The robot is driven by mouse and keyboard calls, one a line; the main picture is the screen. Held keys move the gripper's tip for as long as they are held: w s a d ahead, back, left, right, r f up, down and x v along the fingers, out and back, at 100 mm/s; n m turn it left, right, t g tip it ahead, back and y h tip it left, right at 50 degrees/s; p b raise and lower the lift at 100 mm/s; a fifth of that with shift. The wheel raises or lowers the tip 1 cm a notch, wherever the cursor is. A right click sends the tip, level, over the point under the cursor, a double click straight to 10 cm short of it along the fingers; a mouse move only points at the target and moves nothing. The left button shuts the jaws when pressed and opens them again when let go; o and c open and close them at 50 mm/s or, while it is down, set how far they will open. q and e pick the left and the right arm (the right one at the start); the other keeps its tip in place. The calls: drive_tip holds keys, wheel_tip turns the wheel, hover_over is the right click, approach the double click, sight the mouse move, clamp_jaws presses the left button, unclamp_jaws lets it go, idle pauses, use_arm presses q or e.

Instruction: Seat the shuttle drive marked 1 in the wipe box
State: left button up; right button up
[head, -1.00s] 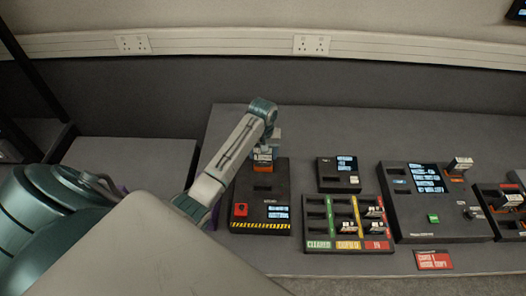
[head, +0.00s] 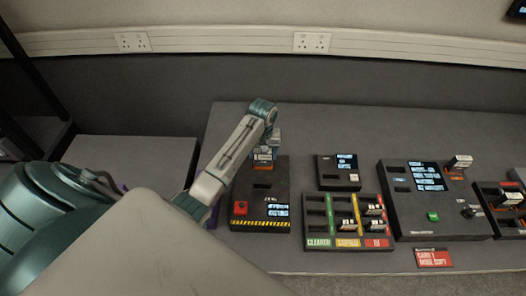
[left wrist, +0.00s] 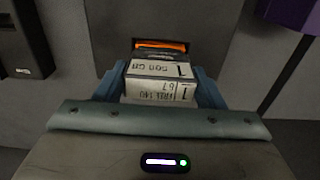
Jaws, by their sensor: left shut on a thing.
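The drive marked 1 (left wrist: 160,72) is between the fingers of my left gripper (left wrist: 160,88), its pale labels appearing upside down in the left wrist view. My left gripper (head: 266,150) is shut on it at the back end of the black wipe box (head: 281,178). That box has a red button, a small display and a yellow-black striped front edge. An orange strip (left wrist: 162,45) shows just beyond the drive. The gripper hides the drive's lower end, so I cannot tell how deep it sits. My right gripper is not in view.
Right of the box are a small black unit (head: 325,181) and a rack (head: 316,223) with green, yellow and red columns holding several drives. A larger console (head: 402,215) and a red card (head: 433,258) are farther right. The table behind them is clear.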

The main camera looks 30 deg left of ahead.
use_arm(q)
drive_tip(key=shift+f, duration=0.15)
drive_tip(key=o, duration=1.9)
drive_tip(key=shift+r, duration=3.75)
